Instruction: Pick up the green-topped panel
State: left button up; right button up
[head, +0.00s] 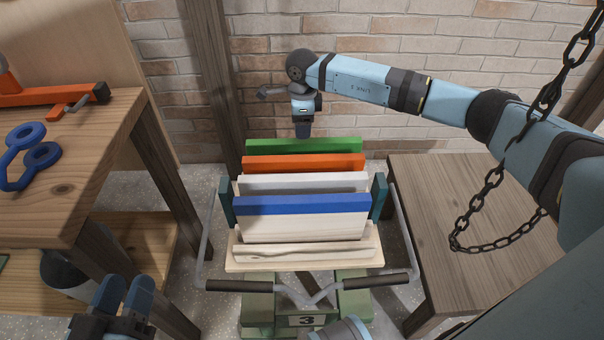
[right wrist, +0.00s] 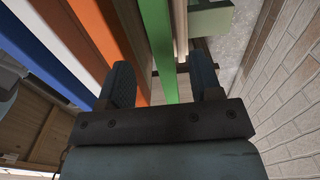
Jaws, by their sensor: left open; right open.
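The green-topped panel (head: 303,146) stands upright at the back of a rack, behind the orange-topped panel (head: 303,163). My right gripper (head: 303,131) is open and points down over the middle of the green edge. In the right wrist view the green edge (right wrist: 158,45) runs between the two spread fingers of my right gripper (right wrist: 163,84), with a gap on either side. I cannot tell how far the fingertips reach past the edge. My left gripper (head: 124,294) is open and empty at the lower left, far from the rack.
A white-topped panel (head: 303,182) and a blue-topped panel (head: 300,205) stand in front, on a cart with handles (head: 238,286). A workbench (head: 70,120) is left, a wooden table (head: 470,215) right. A chain (head: 497,170) hangs at right. A brick wall (head: 400,40) stands close behind.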

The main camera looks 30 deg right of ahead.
aim_at(304, 147)
notch_tip(304, 147, down, 4)
jog(key=shift+r+b, duration=0.1)
jog(key=shift+b, duration=0.35)
jog(key=f, duration=0.1)
jog(key=f+b, duration=0.1)
jog(key=f, duration=0.1)
jog(key=f+b, duration=0.1)
jog(key=shift+s+d+f, duration=0.15)
jog(key=shift+d+f, duration=0.05)
jog(key=shift+d, duration=0.05)
jog(key=shift+f+b, duration=0.35)
pick_arm(q)
jog(key=shift+m+g, duration=0.6)
jog(key=shift+g, duration=0.1)
jog(key=f, duration=0.4)
jog(key=shift+w, duration=0.25)
pick_arm(e)
jog(key=shift+r, duration=0.1)
grip_shut()
pick_arm(q)
jog(key=shift+f, duration=0.1)
